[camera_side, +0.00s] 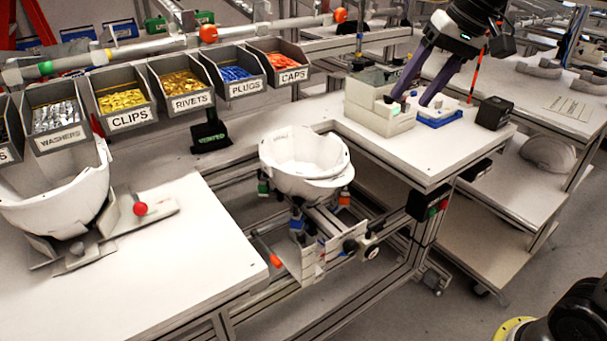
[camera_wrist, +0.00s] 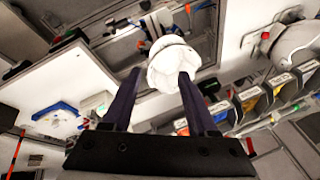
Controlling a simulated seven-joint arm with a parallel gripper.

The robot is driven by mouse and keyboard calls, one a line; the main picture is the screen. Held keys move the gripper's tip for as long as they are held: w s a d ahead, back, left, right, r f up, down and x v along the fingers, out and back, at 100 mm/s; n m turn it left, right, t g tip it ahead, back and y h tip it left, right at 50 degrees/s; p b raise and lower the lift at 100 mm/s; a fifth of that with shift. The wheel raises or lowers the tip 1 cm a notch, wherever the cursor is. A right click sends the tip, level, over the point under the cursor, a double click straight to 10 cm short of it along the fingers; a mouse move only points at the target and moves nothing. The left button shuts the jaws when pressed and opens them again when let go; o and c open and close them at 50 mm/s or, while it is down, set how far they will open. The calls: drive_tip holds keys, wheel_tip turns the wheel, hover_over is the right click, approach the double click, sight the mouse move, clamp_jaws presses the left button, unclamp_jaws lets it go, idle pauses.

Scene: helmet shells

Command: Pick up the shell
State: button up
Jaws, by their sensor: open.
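A white helmet shell (camera_side: 300,168) sits open side up on a stand in the gap between the two white tables. In the wrist view this shell (camera_wrist: 172,62) shows beyond my fingertips, partly covered by them. A second white shell (camera_side: 60,200) rests on a fixture on the left table; it also shows at the right of the wrist view (camera_wrist: 298,42). My gripper (camera_side: 410,102) is open and empty, with its two dark fingers (camera_wrist: 157,76) apart. In the side view it appears over the right table, apart from both shells.
A white block fixture (camera_side: 378,105) and a blue tray (camera_side: 440,118) stand on the right table, with a black box (camera_side: 494,113) beside them. Labelled bins (camera_side: 183,88) hang along the back rail. The left table's front (camera_side: 190,240) is clear.

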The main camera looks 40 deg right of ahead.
drive_tip(key=w+d+f+m, duration=0.1)
drive_tip(key=w+f, duration=0.1)
drive_tip(key=w, duration=0.6)
drive_tip(key=g, duration=0.2)
approach(342, 160)
drive_tip(key=shift+m+y, duration=0.4)
drive_tip(key=shift+m, duration=0.1)
drive_tip(key=shift+w+f, duration=0.6)
drive_tip(key=shift+f, duration=1.35)
drive_tip(key=shift+w+f, duration=0.6)
drive_tip(key=shift+f, duration=1.35)
drive_tip(key=shift+w+f, duration=0.6)
drive_tip(key=shift+f, duration=1.35)
drive_tip(key=shift+c, duration=0.3)
clamp_jaws()
drive_tip(key=shift+w+r, duration=0.1)
drive_tip(key=shift+r, duration=0.1)
